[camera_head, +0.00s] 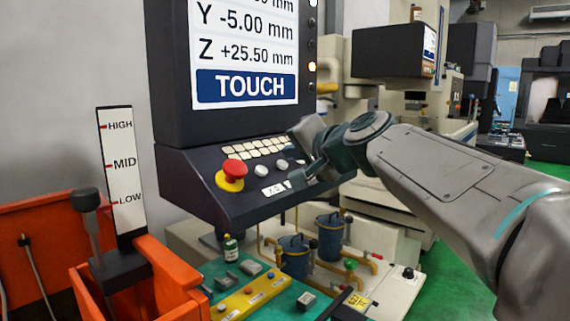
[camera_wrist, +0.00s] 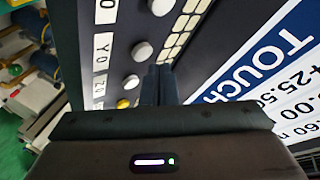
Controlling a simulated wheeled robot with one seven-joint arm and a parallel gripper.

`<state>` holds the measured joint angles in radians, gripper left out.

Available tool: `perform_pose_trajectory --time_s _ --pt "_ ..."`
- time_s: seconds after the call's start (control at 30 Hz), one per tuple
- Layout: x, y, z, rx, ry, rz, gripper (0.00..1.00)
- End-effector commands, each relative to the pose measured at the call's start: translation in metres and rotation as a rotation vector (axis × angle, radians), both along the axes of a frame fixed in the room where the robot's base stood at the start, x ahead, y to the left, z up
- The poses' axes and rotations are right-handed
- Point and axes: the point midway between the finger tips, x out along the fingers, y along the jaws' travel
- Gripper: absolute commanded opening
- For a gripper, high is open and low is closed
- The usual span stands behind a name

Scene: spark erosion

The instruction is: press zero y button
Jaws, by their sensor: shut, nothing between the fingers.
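The zero Y button is a round white knob (camera_wrist: 142,50) beside the "Y 0" label (camera_wrist: 102,47) on the dark console in the wrist view. In the head view, it appears to be the second white knob (camera_head: 282,165), just left of my gripper (camera_head: 298,176). My gripper (camera_wrist: 158,72) is shut and empty. Its fingertips lie close to the zero Y button and the "Z 0" button (camera_wrist: 131,81). I cannot tell whether they touch the panel. In the head view, my arm's end hides the right part of the button row.
A red emergency stop (camera_head: 232,174) sits left of the knobs. Rows of cream keys (camera_head: 255,147) lie behind them, below the screen (camera_head: 245,50) reading "TOUCH". An orange bin (camera_head: 165,280) and a lever with a HIGH/MID/LOW scale (camera_head: 122,165) stand at left.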

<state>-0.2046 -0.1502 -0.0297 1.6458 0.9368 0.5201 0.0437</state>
Motion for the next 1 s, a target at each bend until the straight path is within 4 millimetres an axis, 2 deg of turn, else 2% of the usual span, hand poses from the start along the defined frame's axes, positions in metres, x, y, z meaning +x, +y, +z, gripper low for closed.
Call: perform_pose_trajectory --time_s 1.0 --pt "0.0035 0.0036 -0.007 0.0 0.0 0.0 0.0"
